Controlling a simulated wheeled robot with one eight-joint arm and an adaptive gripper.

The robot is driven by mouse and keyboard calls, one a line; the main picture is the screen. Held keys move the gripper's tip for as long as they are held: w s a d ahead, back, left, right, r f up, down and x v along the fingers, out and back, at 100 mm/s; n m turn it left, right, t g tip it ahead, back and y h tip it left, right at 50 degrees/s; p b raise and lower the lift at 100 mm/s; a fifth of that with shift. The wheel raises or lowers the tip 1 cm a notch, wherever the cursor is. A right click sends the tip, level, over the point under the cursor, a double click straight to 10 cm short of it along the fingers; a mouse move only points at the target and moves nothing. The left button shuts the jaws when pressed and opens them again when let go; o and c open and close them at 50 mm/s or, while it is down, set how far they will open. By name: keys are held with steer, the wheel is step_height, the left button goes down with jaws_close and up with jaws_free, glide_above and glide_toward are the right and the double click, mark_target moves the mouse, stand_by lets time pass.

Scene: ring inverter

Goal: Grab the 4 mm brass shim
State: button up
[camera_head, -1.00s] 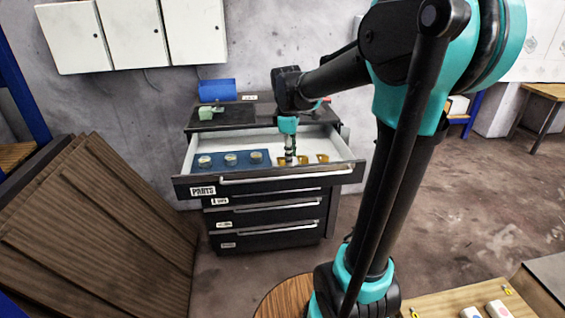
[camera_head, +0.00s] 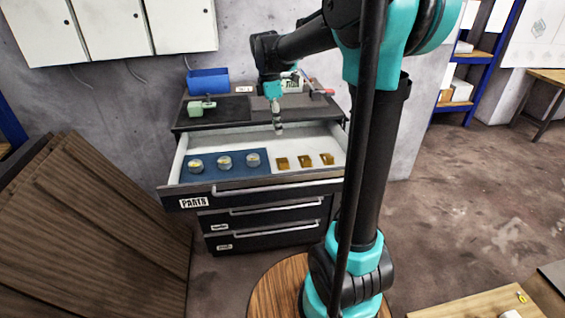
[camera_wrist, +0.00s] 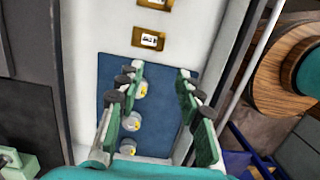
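Three brass shims lie in a row on the right side of the open drawer in the head view: a left one (camera_head: 282,163), a middle one (camera_head: 305,161) and a right one (camera_head: 327,159). Two show in the wrist view, the nearer one (camera_wrist: 150,38) and one cut by the top edge (camera_wrist: 155,3). Their pale labels are too small to read, so I cannot tell which is 4 mm. My gripper (camera_head: 278,127) is above the drawer, behind the left shim in the picture. In the wrist view its fingers (camera_wrist: 160,73) are apart with nothing held.
A blue mat (camera_head: 206,173) with three round metal pieces (camera_head: 224,162) fills the drawer's left side. The drawer front (camera_head: 262,189) and side walls stand up around it. On the cabinet top are a blue bin (camera_head: 208,80) and a green object (camera_head: 201,107).

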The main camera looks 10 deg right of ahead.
glide_above(284, 162)
steer(key=a, duration=0.1)
steer(key=f, duration=0.9)
steer(key=shift+w+a+f, duration=0.1)
steer(key=shift+w+f, duration=0.15)
steer(key=shift+s+d+f, duration=0.1)
steer(key=shift+d+f, duration=0.1)
steer(key=shift+f, duration=0.8)
steer(key=shift+w+d+f, duration=0.1)
steer(key=shift+d+f, duration=0.05)
steer(key=shift+f, duration=0.9)
steer(key=shift+s+d+f, duration=0.1)
steer(key=shift+d+f, duration=0.1)
steer(key=shift+f, duration=0.8)
steer(key=shift+c, duration=0.3)
jaws_close()
